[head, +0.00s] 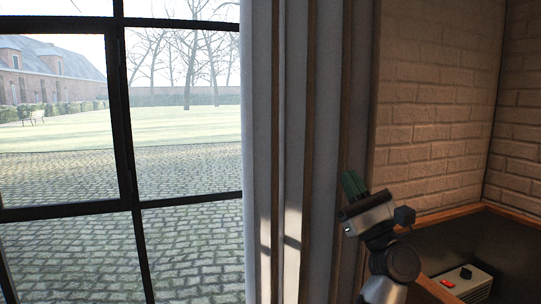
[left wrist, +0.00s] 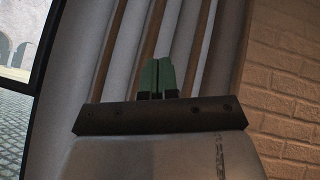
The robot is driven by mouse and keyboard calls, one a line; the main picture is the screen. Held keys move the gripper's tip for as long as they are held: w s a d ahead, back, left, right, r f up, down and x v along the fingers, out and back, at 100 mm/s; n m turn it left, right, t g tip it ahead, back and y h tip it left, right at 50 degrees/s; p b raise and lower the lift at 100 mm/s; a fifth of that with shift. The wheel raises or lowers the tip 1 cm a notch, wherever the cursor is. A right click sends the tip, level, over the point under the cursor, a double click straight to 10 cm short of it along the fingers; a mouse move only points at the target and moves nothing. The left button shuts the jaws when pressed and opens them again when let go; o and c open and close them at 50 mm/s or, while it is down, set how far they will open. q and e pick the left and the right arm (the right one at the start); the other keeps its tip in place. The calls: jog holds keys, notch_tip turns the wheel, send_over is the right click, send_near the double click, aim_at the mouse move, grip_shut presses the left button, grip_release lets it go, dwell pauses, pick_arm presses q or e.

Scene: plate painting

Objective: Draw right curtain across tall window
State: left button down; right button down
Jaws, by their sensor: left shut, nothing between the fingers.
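The right curtain (head: 258,110) hangs in grey and brown vertical folds, bunched at the right side of the tall window (head: 131,130). The window has black bars, and its visible panes at the left are uncovered. My left gripper (head: 352,183) is at the curtain's right part, near the brick wall. Its green fingers are shut with nothing between them. In the left wrist view the closed fingers (left wrist: 157,76) point up in front of the curtain folds (left wrist: 128,60). I cannot tell whether they touch the cloth. My right gripper is not in view.
A pale brick wall (head: 440,110) stands right of the curtain and turns a corner. Below it a wooden edge (head: 450,214) borders a dark recess. A grey box with a red part (head: 468,284) sits at the lower right.

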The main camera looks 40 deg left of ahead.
pick_arm(q)
jog(key=s+r+n+g+h, duration=0.25)
jog(key=n+g+h, duration=0.3)
jog(key=n, duration=0.35)
jog(key=s+r+n+g+h, duration=0.1)
jog(key=r+n+g+h, duration=0.2)
jog(key=n+g+h, duration=0.45)
jog(key=s+a+y+p, duration=0.1)
jog(key=s+a, duration=0.1)
jog(key=a, duration=0.1)
jog(key=s+a+n+t+y, duration=0.1)
jog(key=a, duration=0.3)
jog(key=s+a+n+y+p, duration=0.1)
jog(key=s+a, duration=0.1)
jog(key=a, duration=0.2)
jog(key=shift+s+t+p, duration=0.3)
jog(key=shift+s+a, duration=0.15)
jog(key=shift+s, duration=0.4)
jog(key=shift+s+a, duration=0.1)
